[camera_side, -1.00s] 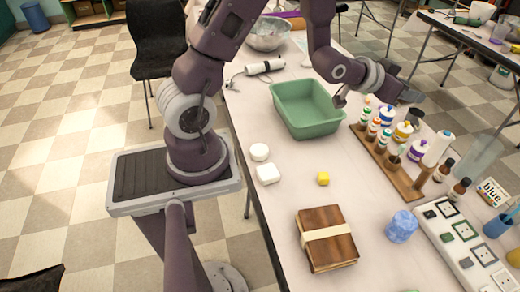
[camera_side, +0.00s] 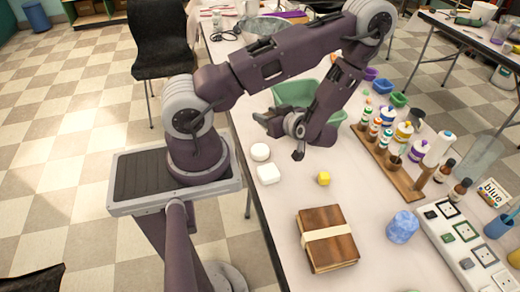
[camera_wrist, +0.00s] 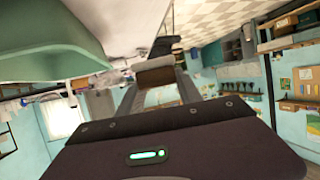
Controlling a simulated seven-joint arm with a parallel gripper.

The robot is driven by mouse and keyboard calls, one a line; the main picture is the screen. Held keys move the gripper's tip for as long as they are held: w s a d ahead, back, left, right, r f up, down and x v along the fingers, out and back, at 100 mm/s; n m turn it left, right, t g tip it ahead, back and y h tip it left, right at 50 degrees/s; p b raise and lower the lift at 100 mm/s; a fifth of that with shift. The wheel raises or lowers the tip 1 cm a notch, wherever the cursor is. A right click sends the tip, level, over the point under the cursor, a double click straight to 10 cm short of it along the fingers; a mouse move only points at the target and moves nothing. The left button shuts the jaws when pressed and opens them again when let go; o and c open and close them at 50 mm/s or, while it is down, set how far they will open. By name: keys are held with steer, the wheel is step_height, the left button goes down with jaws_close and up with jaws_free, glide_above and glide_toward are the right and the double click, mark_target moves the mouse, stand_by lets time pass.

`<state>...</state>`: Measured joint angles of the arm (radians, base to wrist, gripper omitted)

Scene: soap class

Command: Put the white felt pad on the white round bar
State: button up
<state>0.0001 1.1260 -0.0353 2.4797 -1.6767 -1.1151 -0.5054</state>
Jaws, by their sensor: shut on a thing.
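The white round bar (camera_side: 260,152) lies on the table near its left edge, in front of the green tub. A white rounded-square bar (camera_side: 268,174) lies just in front of it. My gripper (camera_side: 265,119) is in the air by the tub's near left side, pointing left, beyond the round bar in the picture. In the wrist view, its fingers are shut on a small block-like piece (camera_wrist: 155,76), pale on top and shaded brown on its face. It seems to be the white felt pad; the side view does not show it clearly.
The green tub (camera_side: 291,93) stands behind my gripper, partly hidden by my arm. A wooden rack of bottles (camera_side: 390,160) stands at right. Table around the cube is clear.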

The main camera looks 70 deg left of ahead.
mark_target(258, 148)
steer(key=shift+n+g, duration=0.5)
steer(key=shift+g, duration=0.2)
steer(key=s+f, duration=0.1)
steer(key=f, duration=0.5)
steer(key=s+f, duration=0.1)
steer(key=f, duration=0.3)
steer(key=shift+s, duration=0.3)
steer(key=o, duration=1.4)
steer(key=shift+c, duration=0.2)
